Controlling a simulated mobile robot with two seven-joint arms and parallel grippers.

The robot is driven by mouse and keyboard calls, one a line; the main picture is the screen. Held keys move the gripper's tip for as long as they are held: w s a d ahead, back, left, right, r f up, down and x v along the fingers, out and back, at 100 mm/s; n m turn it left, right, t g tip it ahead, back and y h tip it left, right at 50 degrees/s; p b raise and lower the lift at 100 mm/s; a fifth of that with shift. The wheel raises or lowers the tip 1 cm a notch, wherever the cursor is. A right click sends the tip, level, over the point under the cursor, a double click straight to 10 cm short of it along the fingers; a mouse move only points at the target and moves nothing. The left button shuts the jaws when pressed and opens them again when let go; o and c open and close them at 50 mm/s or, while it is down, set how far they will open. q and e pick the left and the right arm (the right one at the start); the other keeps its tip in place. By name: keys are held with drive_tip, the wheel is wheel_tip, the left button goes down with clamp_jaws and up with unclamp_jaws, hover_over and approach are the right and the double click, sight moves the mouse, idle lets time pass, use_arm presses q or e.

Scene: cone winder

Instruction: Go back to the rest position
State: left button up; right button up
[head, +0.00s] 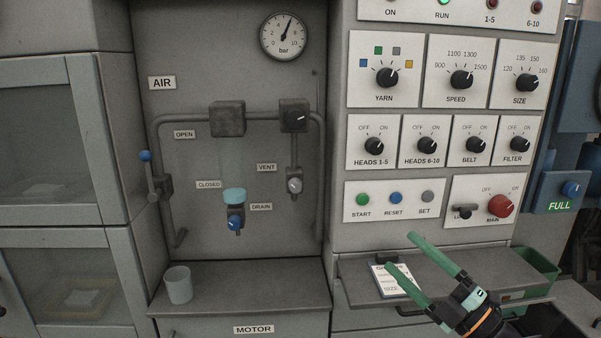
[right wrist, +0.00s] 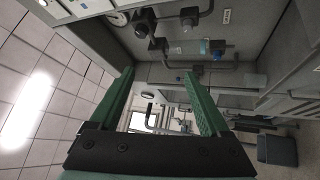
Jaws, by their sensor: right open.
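My right gripper (head: 402,253) comes in from the lower right of the head view. Its two green fingers are spread apart with nothing between them. They are in front of the shelf below the control panel and cover part of a card there. In the right wrist view the same open gripper (right wrist: 159,73) shows both green fingers, with the air pipes beyond them. My left gripper is not in view.
A shelf (head: 475,287) juts out under the control panel, with a clipped card (head: 389,285) on it. A green bin (head: 538,262) stands at the right. A pale cup (head: 178,285) stands on the ledge (head: 250,285) below the air panel. A blue-tipped lever (head: 146,157) sticks out at the left.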

drive_tip(key=s+d+f+m+h+p, duration=0.1)
drive_tip(key=s+f+m+h, duration=0.35)
drive_tip(key=f+m, duration=0.5)
drive_tip(key=s+d+f+m+h+p, duration=0.1)
drive_tip(key=s+f+m+h, duration=0.35)
drive_tip(key=f, duration=0.75)
drive_tip(key=s+a+f+m+g+h, duration=0.1)
drive_tip(key=s+a+f+m+g, duration=0.1)
drive_tip(key=s+f, duration=0.6)
drive_tip(key=s+a+f+m+g+h+p, duration=0.1)
drive_tip(key=s+a+f+m+g, duration=0.1)
drive_tip(key=s+f+m+g, duration=0.3)
drive_tip(key=s+f+g, duration=0.1)
drive_tip(key=s+f, duration=0.2)
drive_tip(key=shift+s, duration=0.4)
